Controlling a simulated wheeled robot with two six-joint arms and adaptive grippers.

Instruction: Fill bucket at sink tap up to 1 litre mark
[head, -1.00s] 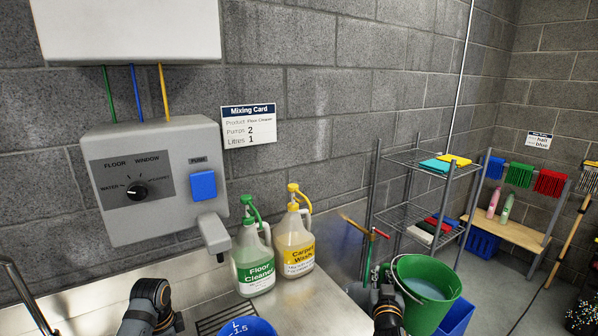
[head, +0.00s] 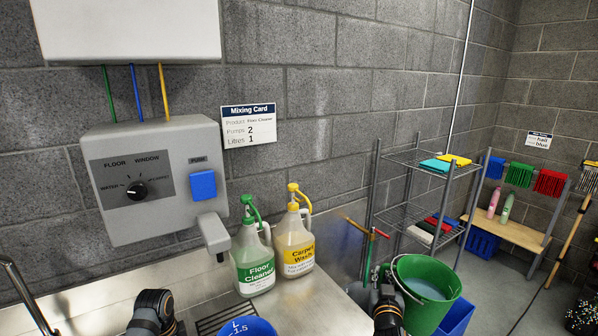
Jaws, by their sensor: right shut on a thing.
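A blue bucket (head: 250,328) with printed litre marks, "1.5" among them, shows only its top part at the bottom edge. Its inside and water level cannot be seen. A curved metal pipe at the far left edge may be the sink tap (head: 22,292).
Floor Cleaner (head: 253,266) and Carpet Wash (head: 295,250) bottles stand on the counter by the wall. A grey dispenser (head: 125,215) with a dial and blue push button hangs above, its spout (head: 214,236) jutting out. A wire shelf (head: 405,195) stands behind the green bucket.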

